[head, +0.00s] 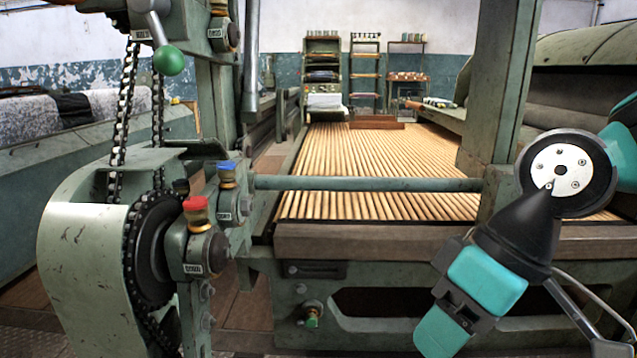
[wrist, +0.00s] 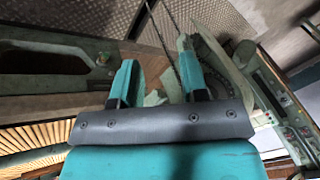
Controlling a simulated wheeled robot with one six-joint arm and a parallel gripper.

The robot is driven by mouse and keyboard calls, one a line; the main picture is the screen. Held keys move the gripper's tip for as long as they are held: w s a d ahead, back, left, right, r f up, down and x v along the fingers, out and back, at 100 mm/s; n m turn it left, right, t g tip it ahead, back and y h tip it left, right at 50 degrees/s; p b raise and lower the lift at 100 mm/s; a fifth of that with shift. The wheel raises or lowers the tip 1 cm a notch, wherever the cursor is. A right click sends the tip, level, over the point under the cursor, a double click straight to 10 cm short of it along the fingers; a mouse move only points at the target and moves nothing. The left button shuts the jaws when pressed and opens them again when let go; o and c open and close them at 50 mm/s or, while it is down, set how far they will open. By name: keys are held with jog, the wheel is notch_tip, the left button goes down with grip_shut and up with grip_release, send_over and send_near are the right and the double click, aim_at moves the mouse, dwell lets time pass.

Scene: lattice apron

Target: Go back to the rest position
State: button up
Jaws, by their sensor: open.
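My gripper (wrist: 157,62) shows in the wrist view with its two teal fingers apart and nothing between them. A chain and pale machine parts lie beyond the fingers. In the head view my arm hangs at the lower right, in front of the machine's wooden front beam (head: 370,243). The fingertips are hard to make out there. I see no object held.
A green machine frame with a chain and sprocket (head: 152,250) stands at left. Red (head: 196,208) and blue (head: 227,172) capped knobs and a green-ball lever (head: 168,60) stick out. A horizontal bar (head: 370,184) crosses before the slatted wooden apron (head: 390,150). A post (head: 505,80) rises near my arm.

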jog(key=s+d+r+m+p, duration=0.1)
jog(key=s+d+r+p, duration=0.1)
jog(key=s, duration=0.3)
notch_tip(320, 180, up, 37)
jog(key=p, duration=3.7)
jog(key=shift+s+r+h, duration=0.15)
jog(key=shift+h, duration=0.25)
